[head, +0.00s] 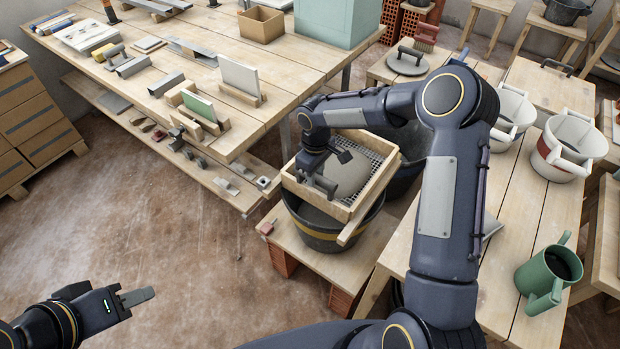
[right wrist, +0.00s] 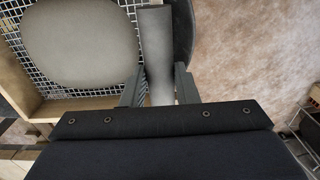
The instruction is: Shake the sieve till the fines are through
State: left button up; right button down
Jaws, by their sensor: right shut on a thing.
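The sieve is a wooden frame (head: 379,188) with a wire mesh floor (right wrist: 108,15). A smooth grey mound (head: 346,176) lies on the mesh and covers much of it; it also shows in the right wrist view (right wrist: 80,42). The sieve is over a black bucket (head: 322,240) with a yellow band, and hides most of its mouth. My right gripper (head: 318,184) is shut on the grey sieve handle (right wrist: 156,50) at the near left side of the frame. My left gripper (head: 138,297) is over the floor, away from the sieve, holding nothing visible; its finger gap is unclear.
The bucket stands on a low wooden platform (head: 287,243) on bricks. A large workbench (head: 222,70) with tools and blocks is at the left. Floor at lower left is clear.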

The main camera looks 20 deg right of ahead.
jog(key=c, duration=1.1)
grip_release()
jog(key=shift+r, duration=0.1)
notch_tip(320, 180, up, 8)
jog(key=shift+f+b, duration=0.25)
jog(key=shift+b, duration=0.3)
jog(key=shift+r, duration=0.1)
